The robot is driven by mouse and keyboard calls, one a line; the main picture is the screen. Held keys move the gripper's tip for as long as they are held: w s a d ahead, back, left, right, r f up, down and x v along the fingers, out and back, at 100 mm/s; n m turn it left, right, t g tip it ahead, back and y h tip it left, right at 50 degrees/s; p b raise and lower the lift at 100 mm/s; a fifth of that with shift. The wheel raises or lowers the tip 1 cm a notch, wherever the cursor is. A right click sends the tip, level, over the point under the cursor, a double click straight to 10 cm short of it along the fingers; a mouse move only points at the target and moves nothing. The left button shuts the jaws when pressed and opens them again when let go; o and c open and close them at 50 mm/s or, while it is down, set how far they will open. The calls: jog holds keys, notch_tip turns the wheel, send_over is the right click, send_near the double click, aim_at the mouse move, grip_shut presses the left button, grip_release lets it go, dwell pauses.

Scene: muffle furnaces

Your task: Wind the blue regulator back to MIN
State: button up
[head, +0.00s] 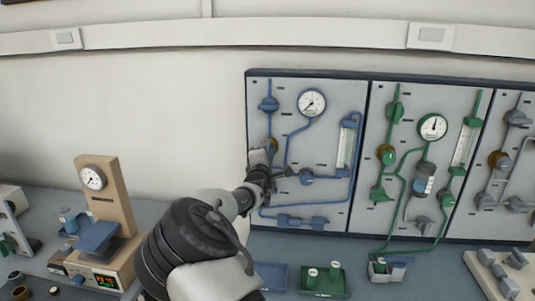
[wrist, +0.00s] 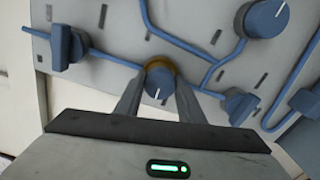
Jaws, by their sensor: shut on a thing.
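The blue regulator (wrist: 158,84) is a round blue knob with a brass collar on the blue-piped panel (head: 330,205). In the wrist view it sits between the two fingers of my gripper (wrist: 158,98), which is shut on it. A pale mark on its face points down in that view. In the head view my gripper (head: 272,173) is at the panel's left side, and the brass collar (head: 273,144) shows just above it. The gauge (head: 312,102) above right has its needle toward lower left. No MIN lettering is readable.
Blue valves (wrist: 62,47) and another round blue knob (wrist: 267,18) stand out near my gripper. A green-piped panel (head: 410,90) adjoins on the right. Below, a blue tray (head: 271,276) and a green tray (head: 330,290) sit on the bench. A press with a gauge (head: 100,215) stands left.

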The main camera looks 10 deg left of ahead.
jog(key=o, duration=1)
jog(key=shift+o, duration=0.2)
jog(key=s, duration=1.7)
jog(key=shift+s+a, duration=0.2)
jog(key=shift+a, duration=0.1)
